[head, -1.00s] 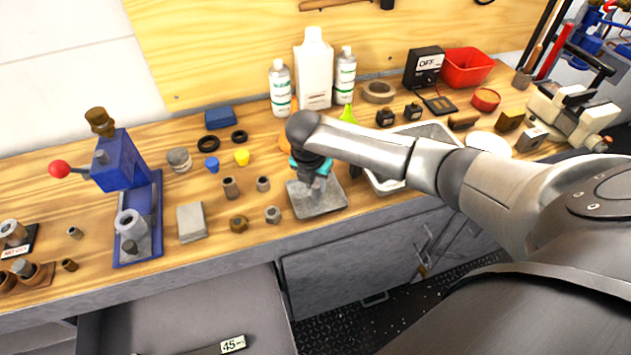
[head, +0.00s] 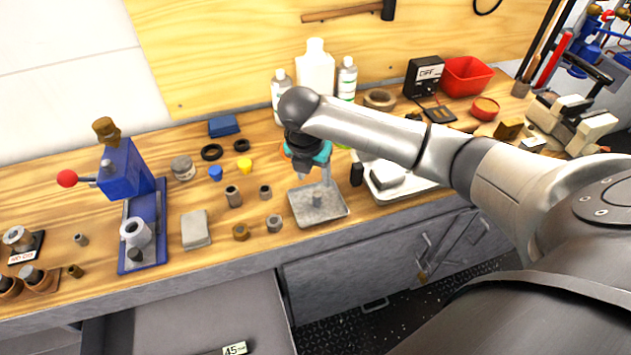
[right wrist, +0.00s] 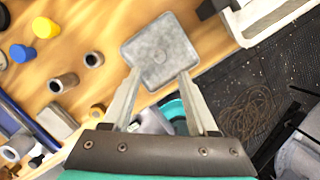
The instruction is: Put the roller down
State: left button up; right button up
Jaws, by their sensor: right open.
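My left gripper is not in view.
Bushings (head: 233,196), nuts (head: 274,223) and a grey block (head: 196,229) lie left of the plate. A blue press (head: 125,170) stands farther left. A pale tray (head: 411,196) is close on the right. Bottles (head: 315,70) stand behind. An open drawer (head: 190,320) is below.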

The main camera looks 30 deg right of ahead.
jog(key=shift+v, duration=1.8)
